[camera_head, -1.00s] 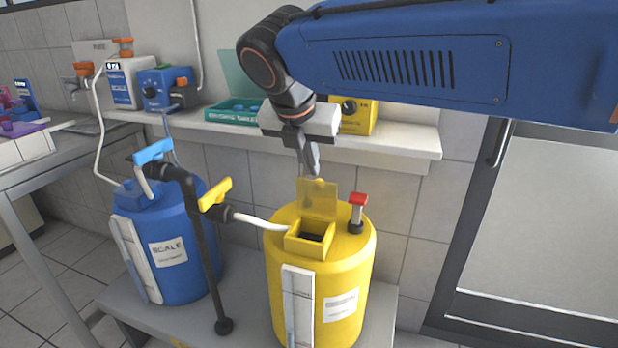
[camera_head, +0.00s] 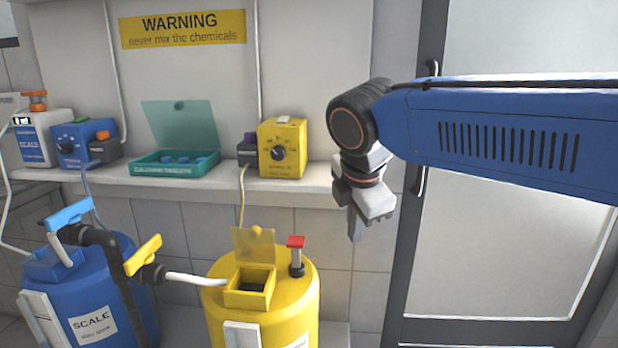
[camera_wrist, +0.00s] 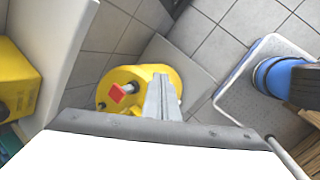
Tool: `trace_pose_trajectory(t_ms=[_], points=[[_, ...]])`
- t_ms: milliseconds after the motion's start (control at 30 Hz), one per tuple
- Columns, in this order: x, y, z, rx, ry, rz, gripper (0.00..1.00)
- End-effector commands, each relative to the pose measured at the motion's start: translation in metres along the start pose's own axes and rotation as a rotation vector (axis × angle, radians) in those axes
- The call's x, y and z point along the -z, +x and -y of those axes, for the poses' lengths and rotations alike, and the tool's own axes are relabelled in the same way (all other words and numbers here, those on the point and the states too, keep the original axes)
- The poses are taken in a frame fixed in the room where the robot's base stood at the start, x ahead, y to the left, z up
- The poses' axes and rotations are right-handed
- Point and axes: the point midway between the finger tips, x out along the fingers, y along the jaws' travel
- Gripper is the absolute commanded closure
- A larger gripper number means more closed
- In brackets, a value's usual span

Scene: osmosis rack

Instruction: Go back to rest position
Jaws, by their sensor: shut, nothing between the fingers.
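My gripper (camera_head: 357,225) hangs at the right end of the shelf in the head view, in front of the wall by the door frame. Its fingers are shut with nothing between them, pointing down. The fingers (camera_wrist: 162,98) also show in the wrist view, in front of the yellow tank. The yellow tank (camera_head: 300,290) stands below and to the left of my gripper, apart from it. Its square hatch lid (camera_head: 254,245) is raised, and a red-capped plunger (camera_head: 296,256) stands on its top.
The wall shelf (camera_head: 310,195) holds a yellow dosing pump (camera_head: 283,148), an open teal tablet box (camera_head: 175,163) and a blue pump (camera_head: 83,143). A blue tank (camera_head: 125,285) with pipes and valves stands at left. A door (camera_head: 520,260) is at right.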

Motion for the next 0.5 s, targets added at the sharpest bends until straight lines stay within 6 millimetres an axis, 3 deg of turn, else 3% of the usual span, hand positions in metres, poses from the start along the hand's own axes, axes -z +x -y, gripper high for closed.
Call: trace_pose_trajectory(t_ms=[33,200,500], points=[[-0.016,0.005,0.015,0.005,0.099,-0.002,1.00],[-0.052,0.023,0.063,0.018,0.448,-0.015,1.00],[-0.092,0.055,0.154,0.033,1.073,-0.029,1.00]])
